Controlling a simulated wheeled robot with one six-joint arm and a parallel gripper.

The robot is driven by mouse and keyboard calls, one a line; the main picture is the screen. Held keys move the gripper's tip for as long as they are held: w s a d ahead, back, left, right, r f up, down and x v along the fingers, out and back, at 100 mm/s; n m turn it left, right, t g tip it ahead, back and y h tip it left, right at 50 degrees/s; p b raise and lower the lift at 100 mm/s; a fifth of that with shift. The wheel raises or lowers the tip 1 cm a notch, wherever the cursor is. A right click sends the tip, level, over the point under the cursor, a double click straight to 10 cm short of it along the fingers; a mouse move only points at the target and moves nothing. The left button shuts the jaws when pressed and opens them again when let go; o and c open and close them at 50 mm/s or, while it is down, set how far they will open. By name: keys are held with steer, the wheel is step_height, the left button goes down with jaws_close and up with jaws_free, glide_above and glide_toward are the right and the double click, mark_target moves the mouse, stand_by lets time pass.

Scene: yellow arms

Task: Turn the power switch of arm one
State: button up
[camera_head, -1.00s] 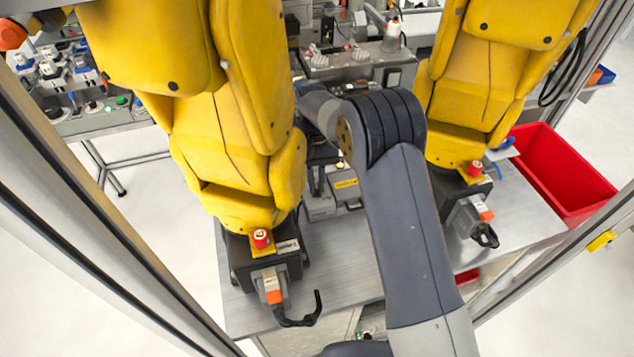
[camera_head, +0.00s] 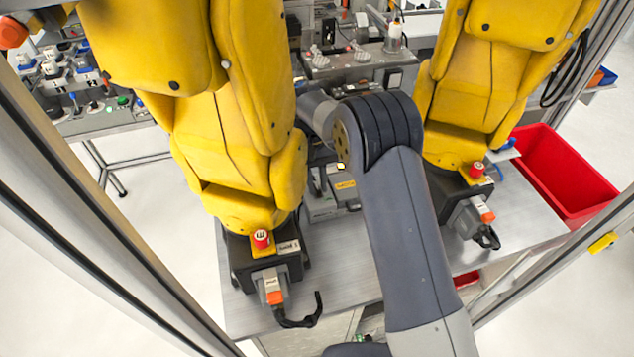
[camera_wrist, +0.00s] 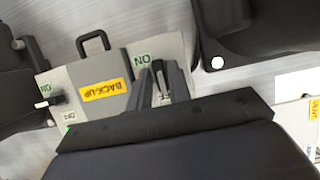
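A grey box with a yellow BACK-UP label (camera_wrist: 103,91) lies below my gripper in the wrist view; the box (camera_head: 322,208) shows partly behind my arm in the head view. A black switch with a white tip (camera_wrist: 48,102) sits at the box's left, between ON and OFF marks. My gripper (camera_wrist: 161,72) is at the box's right side, by another ON mark (camera_wrist: 142,60). Its fingers are apart, with a dark switch lever between them; contact is unclear. My gripper is hidden in the head view. Yellow arm one (camera_head: 235,140) stands left of my arm on its black base (camera_head: 262,262).
A second yellow arm (camera_head: 470,100) stands at the right, near a red bin (camera_head: 562,175). Both arm bases and the box are on a metal table (camera_head: 345,265). Frame posts (camera_head: 95,210) run along both sides. In the wrist view, dark bases flank the box.

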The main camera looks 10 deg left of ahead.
steer(key=shift+o, duration=1.4)
